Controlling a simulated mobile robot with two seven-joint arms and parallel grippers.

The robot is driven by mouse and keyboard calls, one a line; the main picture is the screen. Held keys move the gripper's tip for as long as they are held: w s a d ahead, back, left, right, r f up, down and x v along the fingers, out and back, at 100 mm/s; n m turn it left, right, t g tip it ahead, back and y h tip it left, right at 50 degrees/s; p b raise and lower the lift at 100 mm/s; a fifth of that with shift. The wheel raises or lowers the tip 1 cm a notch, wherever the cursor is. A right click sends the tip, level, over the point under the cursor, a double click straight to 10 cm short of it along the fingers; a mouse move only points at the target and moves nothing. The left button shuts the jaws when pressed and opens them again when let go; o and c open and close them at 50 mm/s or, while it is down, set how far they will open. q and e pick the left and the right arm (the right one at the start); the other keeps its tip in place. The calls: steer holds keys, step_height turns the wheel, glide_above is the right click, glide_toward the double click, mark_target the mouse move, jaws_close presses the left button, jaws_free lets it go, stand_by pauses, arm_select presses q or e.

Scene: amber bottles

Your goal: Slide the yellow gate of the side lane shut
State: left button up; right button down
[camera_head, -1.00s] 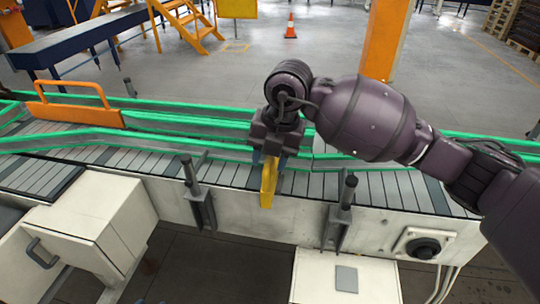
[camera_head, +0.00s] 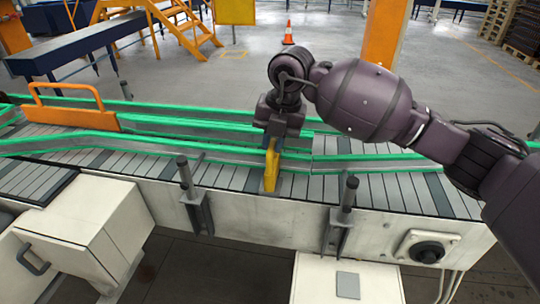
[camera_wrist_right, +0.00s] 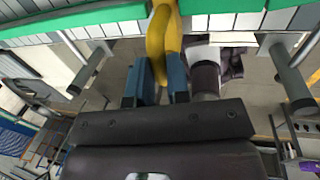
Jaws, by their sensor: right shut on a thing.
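The yellow gate (camera_head: 270,173) is a narrow upright piece at the near side of the conveyor, reaching in over the slats. My right gripper (camera_head: 276,143) is above its far part, pointing down, and is shut on it. In the right wrist view, the blue fingers (camera_wrist_right: 162,82) stand on both sides of the yellow gate (camera_wrist_right: 164,38). The fingertips are partly hidden by the arm in the head view. My left gripper is not in view.
The slatted conveyor (camera_head: 385,192) has green rails (camera_head: 130,136). Two dark posts (camera_head: 187,180) (camera_head: 347,198) stand on brackets at its near edge, either side of the gate. An orange handled panel (camera_head: 68,113) stands at the left. White cabinets (camera_head: 85,230) are in front.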

steer(key=shift+w+d, duration=0.1)
steer(key=shift+w, duration=0.25)
steer(key=shift+r, duration=0.15)
steer(key=c, duration=1.1)
jaws_free()
steer(key=shift+w, duration=0.15)
step_height(320, 180, up, 10)
steer(key=d, duration=0.2)
steer(key=shift+s+r, duration=0.25)
steer(key=shift+s, duration=0.05)
